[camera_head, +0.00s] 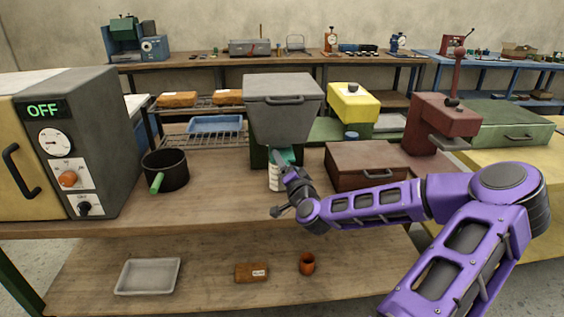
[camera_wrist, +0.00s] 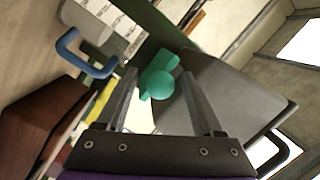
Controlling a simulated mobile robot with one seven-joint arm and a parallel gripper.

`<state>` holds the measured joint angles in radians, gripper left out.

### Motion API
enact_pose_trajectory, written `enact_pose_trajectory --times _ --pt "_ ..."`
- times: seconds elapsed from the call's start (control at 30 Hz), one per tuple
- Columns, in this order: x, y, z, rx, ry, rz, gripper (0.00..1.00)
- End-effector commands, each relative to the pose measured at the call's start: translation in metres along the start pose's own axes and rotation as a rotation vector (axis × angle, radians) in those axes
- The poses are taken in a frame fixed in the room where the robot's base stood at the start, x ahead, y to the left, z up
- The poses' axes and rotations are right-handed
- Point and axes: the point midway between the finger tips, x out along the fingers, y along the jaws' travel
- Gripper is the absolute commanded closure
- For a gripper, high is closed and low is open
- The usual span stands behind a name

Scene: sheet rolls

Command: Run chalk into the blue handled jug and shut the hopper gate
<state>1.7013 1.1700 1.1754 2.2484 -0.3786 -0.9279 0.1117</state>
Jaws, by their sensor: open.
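The grey hopper (camera_head: 283,105) stands on a green frame on the bench, and its wall (camera_wrist: 235,85) fills the right of the wrist view. A teal knob (camera_wrist: 160,85), apparently the gate handle, lies between the fingers of my gripper (camera_wrist: 160,62). The jaws are open around it, and I cannot tell whether they touch it. A pale jug (camera_head: 274,183) stands beneath the hopper, partly hidden by my gripper (camera_head: 285,168) in the head view. Its blue handle (camera_wrist: 72,48) shows in the wrist view. No chalk is visible, and the gate's position cannot be told.
A dark pot (camera_head: 165,170) with a green handle stands left, beside an oven (camera_head: 90,150) showing OFF. A brown box (camera_head: 366,166) is close right of the hopper, with a red press (camera_head: 443,118) beyond. A tray (camera_head: 148,276) lies on the lower shelf.

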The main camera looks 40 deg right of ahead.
Motion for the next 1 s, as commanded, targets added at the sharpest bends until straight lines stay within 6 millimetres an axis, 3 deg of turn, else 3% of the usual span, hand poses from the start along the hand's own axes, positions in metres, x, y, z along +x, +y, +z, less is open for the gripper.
enact_pose_trajectory --times 0.2,0.23,0.6,1.0 --pt "0.0000 0.0000 0.0000 0.000 0.000 0.000 0.31" --pt "0.0000 0.0000 0.0000 0.000 0.000 0.000 0.35" --pt "0.0001 0.0000 0.0000 0.000 0.000 0.000 1.00" --pt "0.0001 -0.0001 0.0000 0.000 0.000 0.000 1.00"
